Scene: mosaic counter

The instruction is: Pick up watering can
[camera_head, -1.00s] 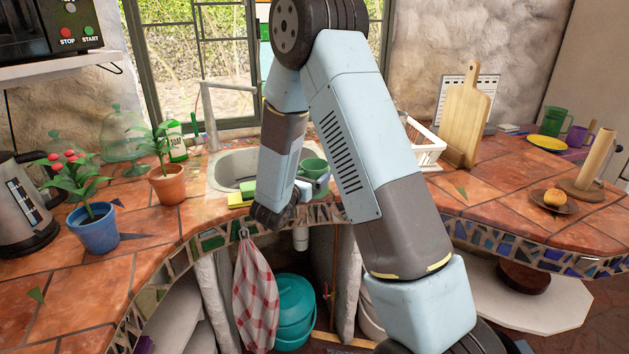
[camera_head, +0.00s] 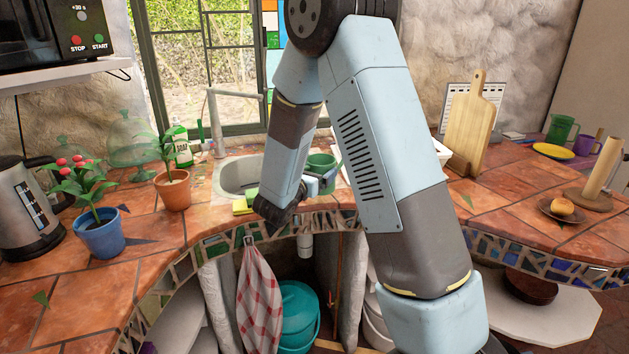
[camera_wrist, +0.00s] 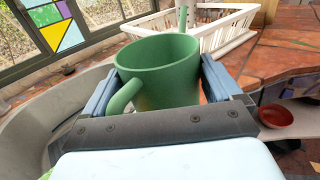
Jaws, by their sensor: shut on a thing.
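The green watering can (camera_wrist: 165,68) is upright between the two fingers of my gripper (camera_wrist: 158,88) in the wrist view. Its curved handle (camera_wrist: 122,98) faces the camera at the left, and its spout (camera_wrist: 183,16) shows at the far side. My gripper is shut on its body. In the head view, the can (camera_head: 321,161) is at the right side of the sink, partly hidden by my arm. My gripper (camera_head: 322,184) is only partly visible there. I cannot tell how far the can's base is above the counter.
The sink (camera_head: 236,178) and tap (camera_head: 213,115) are left of the can. A white dish rack (camera_wrist: 215,30) stands close behind it. A yellow sponge (camera_head: 243,206) lies on the sink's front edge. Potted plants (camera_head: 101,235) (camera_head: 173,192) stand at left; a cutting board (camera_head: 468,120) at right.

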